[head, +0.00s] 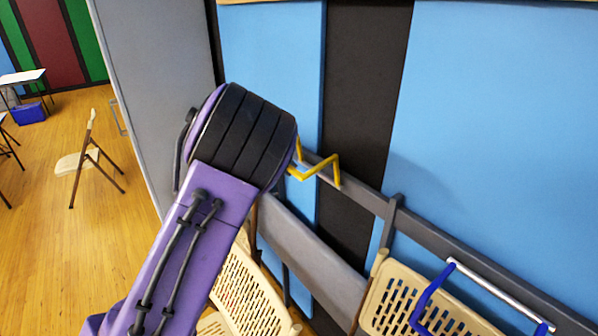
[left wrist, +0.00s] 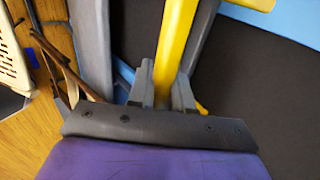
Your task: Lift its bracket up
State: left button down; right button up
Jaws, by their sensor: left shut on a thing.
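The yellow bracket (head: 318,168) is a bent bar at the grey wall rail, just right of my left wrist in the head view. In the left wrist view the yellow bracket (left wrist: 178,38) runs up from between the grey fingers of my left gripper (left wrist: 162,85). The fingers are shut on it. In the head view my purple and black left arm hides these fingers and part of the bracket. My right gripper is in neither view.
A grey rail (head: 362,193) runs along the blue and black wall panels. Beige folding chairs (head: 245,285) are below it. A blue bracket with a silver bar (head: 500,292) is at the lower right. A grey partition (head: 160,90) stands left of my arm; open wooden floor lies beyond.

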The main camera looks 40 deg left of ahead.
pick_arm(q)
jog(key=shift+w+d+r+g+y, duration=0.15)
jog(key=shift+w+r+g, duration=0.3)
jog(key=shift+r+g, duration=0.25)
jog(key=shift+w+r+g+y, duration=0.15)
jog(key=shift+w+r+g, duration=0.25)
jog(key=shift+r+g, duration=0.25)
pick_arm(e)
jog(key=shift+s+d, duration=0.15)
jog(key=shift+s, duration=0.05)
pick_arm(q)
jog(key=c, duration=1.1)
grip_release()
jog(key=shift+s+r, duration=0.1)
jog(key=shift+s, duration=0.1)
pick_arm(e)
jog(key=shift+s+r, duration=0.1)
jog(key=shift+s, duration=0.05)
